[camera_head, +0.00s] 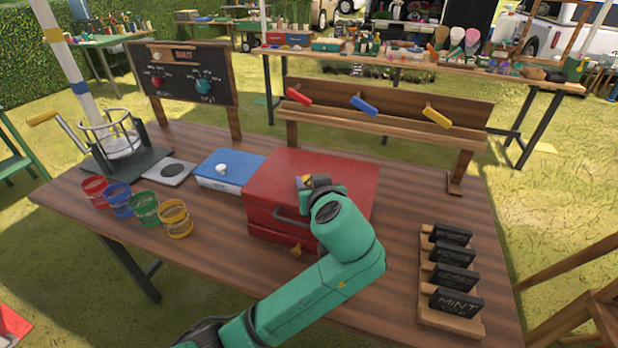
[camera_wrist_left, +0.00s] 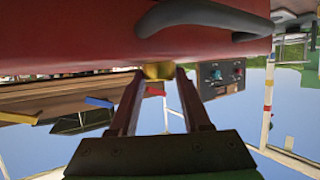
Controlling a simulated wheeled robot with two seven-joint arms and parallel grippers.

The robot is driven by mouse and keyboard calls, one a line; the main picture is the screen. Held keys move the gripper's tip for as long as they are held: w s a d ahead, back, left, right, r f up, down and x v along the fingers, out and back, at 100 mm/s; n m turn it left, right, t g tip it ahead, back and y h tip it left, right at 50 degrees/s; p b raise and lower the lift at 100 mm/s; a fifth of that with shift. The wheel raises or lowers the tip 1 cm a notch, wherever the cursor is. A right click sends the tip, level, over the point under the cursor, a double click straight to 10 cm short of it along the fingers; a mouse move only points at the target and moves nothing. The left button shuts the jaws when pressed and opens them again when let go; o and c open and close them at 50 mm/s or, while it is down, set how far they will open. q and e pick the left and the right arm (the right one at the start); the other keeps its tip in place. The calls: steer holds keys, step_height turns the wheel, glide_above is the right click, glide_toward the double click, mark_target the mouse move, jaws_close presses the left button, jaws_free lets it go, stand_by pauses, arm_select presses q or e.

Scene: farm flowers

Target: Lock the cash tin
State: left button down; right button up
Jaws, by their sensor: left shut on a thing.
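The red cash tin (camera_head: 345,172) stands shut on the wooden table, with a grey handle (camera_head: 290,216) on its front face. A small brass piece (camera_head: 297,250) sits low at the tin's front. That view is upside down, with the tin's red face and dark handle (camera_wrist_left: 200,15) at the top. Whether the held piece touches the tin I cannot tell. My right gripper is out of view.
A blue box (camera_head: 228,168) stands just left of the tin. Several coloured pots (camera_head: 144,207) stand farther left. A rack of dark labels (camera_head: 450,305) is at the right. A wooden rack with coloured pieces (camera_head: 390,118) stands behind. Bare table lies right of the tin.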

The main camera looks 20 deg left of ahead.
arm_select(q)
steer(key=shift+w+d+f+n+g+y, duration=0.1)
steer(key=shift+n+g+y, duration=0.4)
steer(key=shift+n+y, duration=0.15)
steer(key=shift+d+f+n+g+y, duration=0.1)
steer(key=shift+n+g+y, duration=0.45)
steer(key=shift+n, duration=0.1)
steer(key=shift+c, duration=1.8)
jaws_free()
steer(key=shift+w+a, duration=0.1)
steer(key=shift+r, duration=0.15)
